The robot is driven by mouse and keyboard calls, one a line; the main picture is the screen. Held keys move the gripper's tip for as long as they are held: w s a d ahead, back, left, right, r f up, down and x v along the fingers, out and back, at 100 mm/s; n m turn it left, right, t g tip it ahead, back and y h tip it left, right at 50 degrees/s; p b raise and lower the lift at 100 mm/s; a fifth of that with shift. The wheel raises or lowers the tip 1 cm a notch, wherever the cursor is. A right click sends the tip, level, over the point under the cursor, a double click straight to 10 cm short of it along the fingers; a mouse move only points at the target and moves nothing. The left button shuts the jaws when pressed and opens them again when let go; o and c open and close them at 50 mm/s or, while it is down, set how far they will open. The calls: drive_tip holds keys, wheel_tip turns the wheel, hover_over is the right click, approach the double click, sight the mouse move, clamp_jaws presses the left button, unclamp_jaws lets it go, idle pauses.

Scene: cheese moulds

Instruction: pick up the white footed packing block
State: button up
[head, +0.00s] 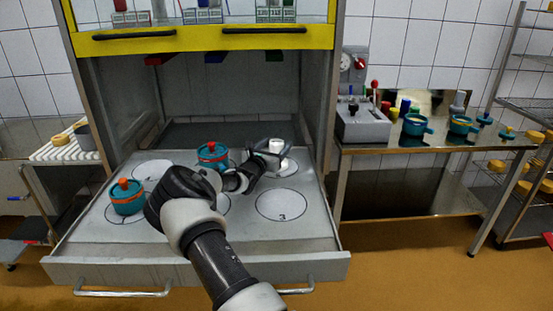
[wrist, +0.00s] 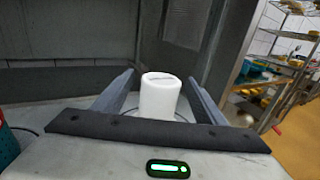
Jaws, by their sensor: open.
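The white footed packing block (head: 276,146) stands upright at the back right of the pulled-out drawer, on or near a drawn circle. My gripper (head: 272,154) is beside it and partly hides its lower part. In the wrist view the block (wrist: 160,98) is a white cylinder with a dark mark on its top. It stands between the two open fingers of my gripper (wrist: 161,77), with a gap visible on each side. Its foot is hidden behind the dark gripper bar.
The drawer (head: 75,249) also holds a teal pot with orange lid (head: 127,197) at left and another teal pot (head: 212,154) left of my gripper. The circle marked 3 (head: 283,204) is empty. A cabinet post (head: 328,110) rises close to the right.

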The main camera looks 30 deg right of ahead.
clamp_jaws()
drive_tip(key=shift+r, duration=0.1)
